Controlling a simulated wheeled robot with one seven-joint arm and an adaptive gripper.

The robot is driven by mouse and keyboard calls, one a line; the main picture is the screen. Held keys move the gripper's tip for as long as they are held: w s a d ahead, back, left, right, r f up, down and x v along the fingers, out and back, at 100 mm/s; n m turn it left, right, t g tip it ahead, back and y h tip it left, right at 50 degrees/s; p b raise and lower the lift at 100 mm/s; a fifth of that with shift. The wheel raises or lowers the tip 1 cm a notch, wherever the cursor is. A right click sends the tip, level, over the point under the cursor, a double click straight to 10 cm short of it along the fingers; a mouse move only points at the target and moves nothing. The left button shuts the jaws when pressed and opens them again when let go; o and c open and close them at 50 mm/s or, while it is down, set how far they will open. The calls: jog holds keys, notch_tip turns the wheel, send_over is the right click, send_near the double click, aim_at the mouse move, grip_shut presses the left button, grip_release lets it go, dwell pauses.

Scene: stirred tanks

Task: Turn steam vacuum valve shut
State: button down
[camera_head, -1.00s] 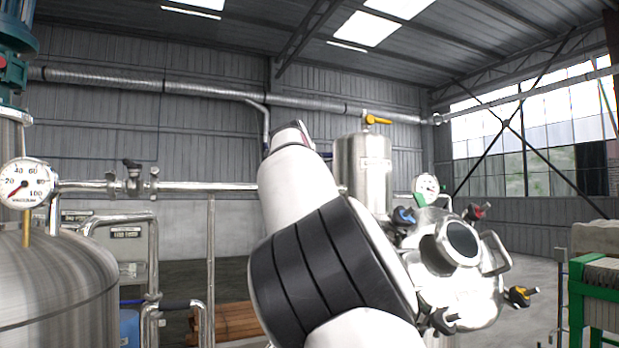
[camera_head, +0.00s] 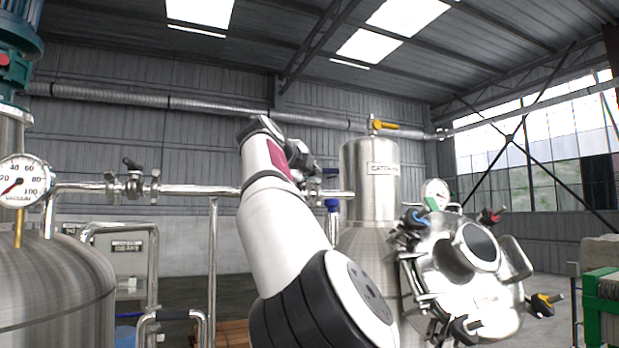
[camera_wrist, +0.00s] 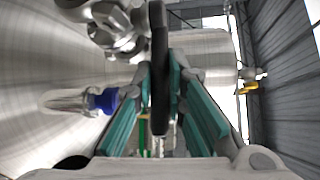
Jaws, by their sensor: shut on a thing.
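In the wrist view, a black lever-like handle (camera_wrist: 159,50) runs down between the two teal fingers of my gripper (camera_wrist: 160,115), which is shut on it. A metal valve body (camera_wrist: 118,30) sits beside the handle at the upper left. A blue piece (camera_wrist: 103,100) on a metal stub lies left of the fingers. In the head view, my arm reaches to the horizontal pipe (camera_head: 205,190) by the catch tank (camera_head: 372,210). My wrist hides most of the gripper and the held handle there. A blue part (camera_head: 331,190) shows just right of it. No valve label is readable.
Another valve (camera_head: 133,180) with a dark handle sits on the pipe at left, near a vacuum gauge (camera_head: 24,184). A yellow-handled valve (camera_head: 385,125) tops the catch tank. A clamped round manway (camera_head: 470,265) stands close to my arm's right.

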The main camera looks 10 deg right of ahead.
jog(key=shift+d+f, duration=0.1)
jog(key=shift+f, duration=0.05)
jog(key=c, duration=1.9)
grip_release()
jog(key=shift+s+a+r, duration=0.25)
jog(key=shift+s+a, duration=0.25)
jog(key=shift+a, duration=0.05)
jog(key=v, duration=1)
jog(key=shift+s, duration=0.35)
jog(key=shift+a+f, duration=0.1)
